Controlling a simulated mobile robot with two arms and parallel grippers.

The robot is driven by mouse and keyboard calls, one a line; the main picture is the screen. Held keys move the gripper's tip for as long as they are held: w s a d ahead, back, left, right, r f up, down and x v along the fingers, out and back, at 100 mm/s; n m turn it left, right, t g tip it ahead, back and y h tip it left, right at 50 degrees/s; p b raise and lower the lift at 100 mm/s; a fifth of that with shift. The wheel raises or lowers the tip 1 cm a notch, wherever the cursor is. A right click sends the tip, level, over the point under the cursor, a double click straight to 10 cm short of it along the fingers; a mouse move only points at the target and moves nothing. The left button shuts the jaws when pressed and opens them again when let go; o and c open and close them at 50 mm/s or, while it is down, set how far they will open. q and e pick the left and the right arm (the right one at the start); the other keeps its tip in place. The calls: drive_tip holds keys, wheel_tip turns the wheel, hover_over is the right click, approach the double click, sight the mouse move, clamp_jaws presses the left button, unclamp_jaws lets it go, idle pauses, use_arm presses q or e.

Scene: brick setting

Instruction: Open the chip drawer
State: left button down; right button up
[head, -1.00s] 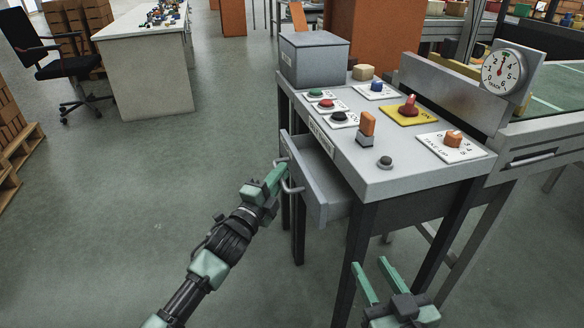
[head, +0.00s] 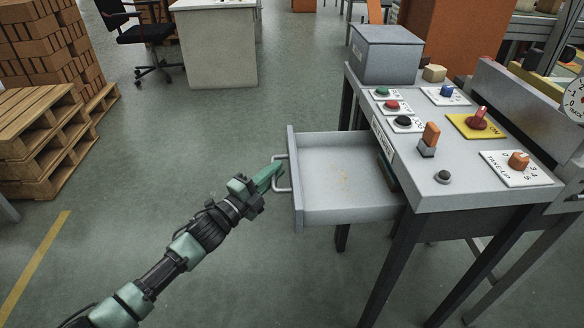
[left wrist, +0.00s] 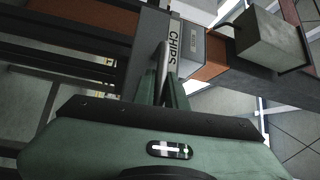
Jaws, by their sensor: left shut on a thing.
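The chip drawer (head: 345,215) is pulled well out of the grey control desk (head: 480,197), toward the left in the head view. Its inside shows a nearly bare floor with a few small yellowish bits. My left gripper (head: 272,177) is shut on the drawer's bar handle (head: 284,176). In the left wrist view the two green fingers (left wrist: 163,88) close around the handle (left wrist: 162,62), near a label reading CHIPS (left wrist: 174,45). My right gripper is out of the head view.
The desk top carries several knobs and buttons and a grey box (head: 387,55). Stacked wooden pallets (head: 40,140) stand at the far left, with an office chair (head: 140,35) behind. The floor left of the drawer is clear.

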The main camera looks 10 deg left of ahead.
use_arm(q)
drive_tip(key=shift+s+a+f, duration=0.1)
drive_tip(key=shift+s+a, duration=0.1)
drive_tip(key=shift+a, duration=0.4)
drive_tip(key=shift+s+a, duration=0.15)
drive_tip(key=shift+a, duration=0.4)
drive_tip(key=c, duration=1.5)
unclamp_jaws()
drive_tip(key=shift+o, duration=0.2)
drive_tip(key=p+v, duration=0.1)
drive_tip(key=v, duration=0.6)
drive_tip(key=shift+s+a, duration=0.2)
drive_tip(key=shift+s, duration=0.15)
